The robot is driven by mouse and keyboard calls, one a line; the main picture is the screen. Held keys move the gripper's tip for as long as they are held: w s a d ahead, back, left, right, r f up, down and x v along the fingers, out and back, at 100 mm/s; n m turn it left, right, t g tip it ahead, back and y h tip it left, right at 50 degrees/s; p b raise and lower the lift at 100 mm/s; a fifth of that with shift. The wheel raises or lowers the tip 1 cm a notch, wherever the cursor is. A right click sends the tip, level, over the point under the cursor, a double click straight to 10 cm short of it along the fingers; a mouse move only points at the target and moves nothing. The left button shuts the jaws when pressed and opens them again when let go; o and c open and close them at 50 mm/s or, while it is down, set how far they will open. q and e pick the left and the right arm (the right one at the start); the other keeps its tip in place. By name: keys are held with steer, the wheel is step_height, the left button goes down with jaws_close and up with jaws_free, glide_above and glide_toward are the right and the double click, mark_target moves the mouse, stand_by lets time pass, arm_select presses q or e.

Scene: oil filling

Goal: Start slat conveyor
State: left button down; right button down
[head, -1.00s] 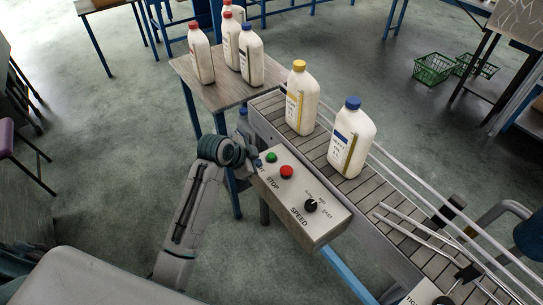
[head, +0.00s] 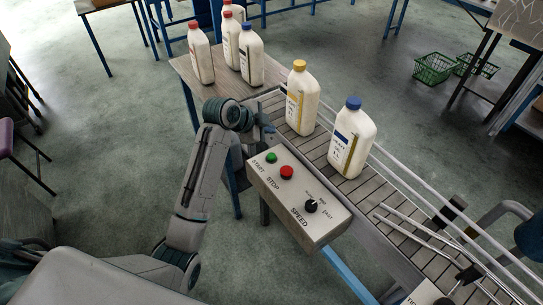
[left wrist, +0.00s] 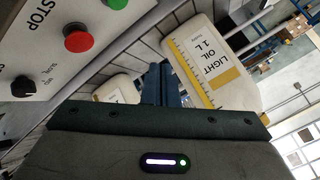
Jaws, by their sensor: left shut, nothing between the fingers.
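The control box (head: 325,222) stands beside the slat conveyor (head: 318,150). It carries a green START button (head: 271,158), a red STOP button (head: 287,172) and a black SPEED knob (head: 311,206). In the left wrist view the green button (left wrist: 117,3) is cut by the top edge, with the red button (left wrist: 78,38) and knob (left wrist: 23,86) at left. My left gripper (head: 268,126) is shut and empty, just beyond the START end of the box, apart from the button. Its closed fingers (left wrist: 161,85) point toward the bottles. My right gripper is not in view.
A yellow-capped bottle (head: 302,98) and a blue-capped bottle (head: 352,138) stand on the conveyor close to my left gripper. Several bottles stand on the wooden table (head: 222,92) at its far end. Metal guide rails (head: 425,240) run along the belt.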

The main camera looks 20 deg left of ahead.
arm_select(q)
steer(key=b, duration=0.6)
glide_above(268, 157)
step_height(268, 157, down, 7)
steer(key=shift+r, duration=0.15)
steer(key=shift+f+b, duration=0.3)
steer(key=shift+f, duration=0.55)
steer(key=shift+f, duration=0.15)
stand_by(0.7)
steer(key=shift+f, duration=0.3)
